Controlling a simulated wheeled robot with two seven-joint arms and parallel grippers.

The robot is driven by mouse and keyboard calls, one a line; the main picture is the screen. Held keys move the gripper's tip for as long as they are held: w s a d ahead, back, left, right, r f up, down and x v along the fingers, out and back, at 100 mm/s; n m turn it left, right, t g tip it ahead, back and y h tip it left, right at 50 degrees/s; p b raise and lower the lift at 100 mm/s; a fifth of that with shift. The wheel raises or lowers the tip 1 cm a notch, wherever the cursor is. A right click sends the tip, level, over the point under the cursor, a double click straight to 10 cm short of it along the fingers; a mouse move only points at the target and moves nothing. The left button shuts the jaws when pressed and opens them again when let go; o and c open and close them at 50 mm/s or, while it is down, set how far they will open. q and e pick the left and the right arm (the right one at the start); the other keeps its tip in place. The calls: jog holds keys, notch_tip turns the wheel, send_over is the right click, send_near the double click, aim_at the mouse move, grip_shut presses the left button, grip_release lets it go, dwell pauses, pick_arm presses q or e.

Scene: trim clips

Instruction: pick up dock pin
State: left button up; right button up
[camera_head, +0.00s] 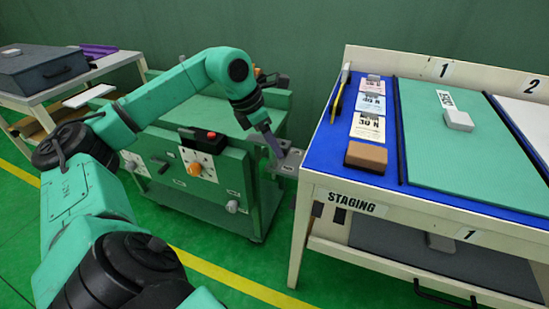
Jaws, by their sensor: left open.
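My left arm reaches from the lower left across to the green cart (192,200). My left gripper (274,148) points down at the gap between the cart and the staging table (318,182). It is open, just above a grey metal bracket (288,163) at the table's left edge. I cannot make out the dock pin clearly; it may be small or hidden by the gripper at the bracket. My right gripper is not in view.
The staging table's blue area holds printed cards (368,127), a brown block (366,157) and a yellow-black tool (340,95). A grey block (458,119) lies on its green panel. A side table (95,70) with a dark case (40,68) stands at left.

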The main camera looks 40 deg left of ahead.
aim_at(278, 163)
pick_arm(q)
jog(key=x, duration=0.4)
jog(key=shift+d+f, duration=0.15)
jog(key=shift+f, duration=0.15)
jog(key=shift+r, duration=0.1)
grip_shut()
